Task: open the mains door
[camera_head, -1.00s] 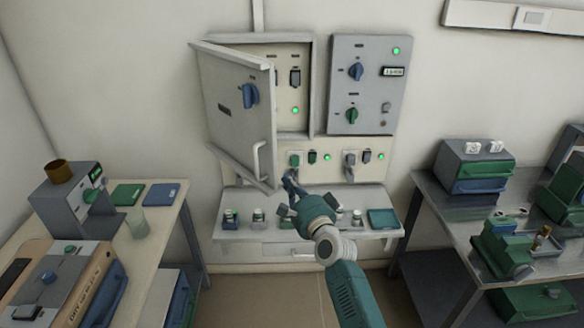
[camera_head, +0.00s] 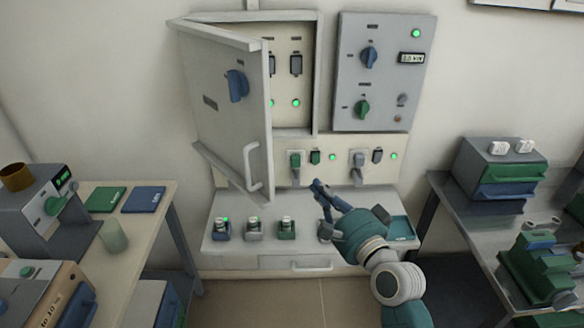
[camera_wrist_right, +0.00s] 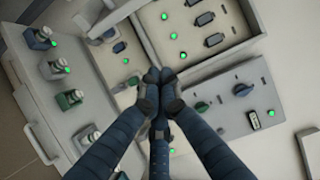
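The grey mains door (camera_head: 215,120) is hinged at its left and stands partly open, swung out from the wall cabinet (camera_head: 316,75). It carries a blue rotary knob (camera_head: 237,86) and a pale vertical bar handle (camera_head: 252,166) near its free edge. Dark switches and green lamps show inside the cabinet. My right gripper (camera_head: 322,188) is below and right of the handle, apart from it, in front of the lower socket panel. In the right wrist view its fingertips (camera_wrist_right: 159,78) are together with nothing visible between them. My left gripper is out of view.
A closed grey panel (camera_head: 385,100) with knobs is right of the cabinet. Plugs (camera_head: 295,166) sit in the strip below. A shelf (camera_head: 290,245) holds several small devices under the door. Benches with equipment stand left (camera_head: 150,215) and right (camera_head: 455,215).

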